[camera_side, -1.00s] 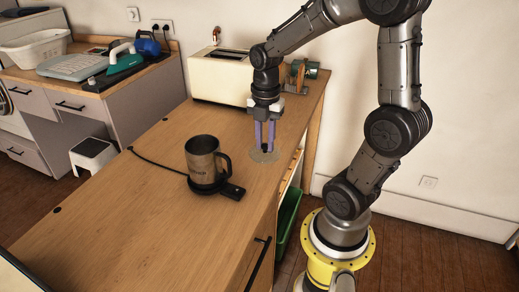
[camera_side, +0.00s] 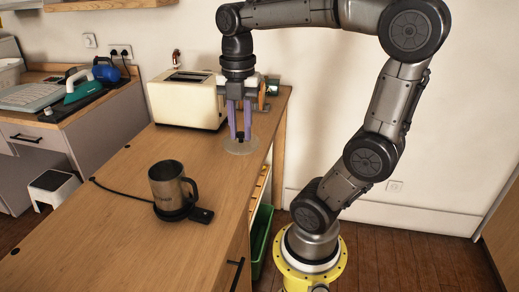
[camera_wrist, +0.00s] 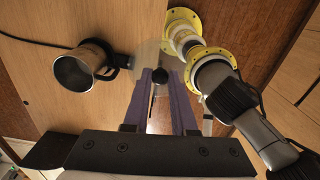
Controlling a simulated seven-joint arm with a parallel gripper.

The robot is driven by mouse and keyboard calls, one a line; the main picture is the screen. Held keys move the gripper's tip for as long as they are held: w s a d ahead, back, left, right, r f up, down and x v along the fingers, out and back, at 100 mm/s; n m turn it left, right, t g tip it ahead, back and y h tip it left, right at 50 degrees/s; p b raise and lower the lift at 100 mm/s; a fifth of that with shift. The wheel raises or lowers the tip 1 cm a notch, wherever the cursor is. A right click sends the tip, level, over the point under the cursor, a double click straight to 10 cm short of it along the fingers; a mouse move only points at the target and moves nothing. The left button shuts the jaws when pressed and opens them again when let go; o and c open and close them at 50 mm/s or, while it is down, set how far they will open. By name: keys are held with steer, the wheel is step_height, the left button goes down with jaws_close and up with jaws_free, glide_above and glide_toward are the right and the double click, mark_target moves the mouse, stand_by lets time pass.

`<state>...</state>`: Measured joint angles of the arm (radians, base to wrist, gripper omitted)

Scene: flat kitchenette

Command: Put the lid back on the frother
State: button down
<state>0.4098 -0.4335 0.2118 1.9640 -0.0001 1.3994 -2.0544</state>
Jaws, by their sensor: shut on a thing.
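The frother is a dark metal mug-like cup (camera_side: 170,184) with a black handle. It stands upright and open-topped on a black base on the counter, and shows at upper left in the wrist view (camera_wrist: 82,66). The lid is a clear round disc (camera_side: 238,149) with a black knob; in the wrist view the disc (camera_wrist: 147,52) lies beyond my fingertips. My gripper (camera_side: 240,136), with purple fingers, is shut on the knob (camera_wrist: 159,76). The lid seems to hang above the counter, right of and behind the frother; the exact gap is hard to judge.
A cream toaster (camera_side: 187,101) stands on the counter behind the lid. A black cord (camera_side: 120,192) runs to the frother's base (camera_side: 200,215). The wooden counter (camera_side: 110,235) is clear in front and left of the frother. A green bin (camera_side: 260,235) sits below the right edge.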

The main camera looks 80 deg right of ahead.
steer(key=w+a+r+n, duration=0.2)
steer(key=w+r, duration=0.1)
steer(key=w, duration=0.7)
steer(key=w+a+f+n, duration=0.2)
steer(key=w+a, duration=0.3)
steer(key=w, duration=0.2)
steer(key=shift+s+d+f, duration=0.1)
steer(key=shift+d+f, duration=0.05)
steer(key=shift+f, duration=1.3)
steer(key=shift+s+d+f, duration=0.1)
steer(key=shift+f, duration=1.3)
steer(key=shift+f, duration=0.2)
steer(key=c, duration=0.6)
jaws_free()
steer(key=shift+c, duration=0.2)
steer(key=shift+o, duration=0.2)
steer(key=o, duration=0.4)
steer(key=shift+o, duration=0.2)
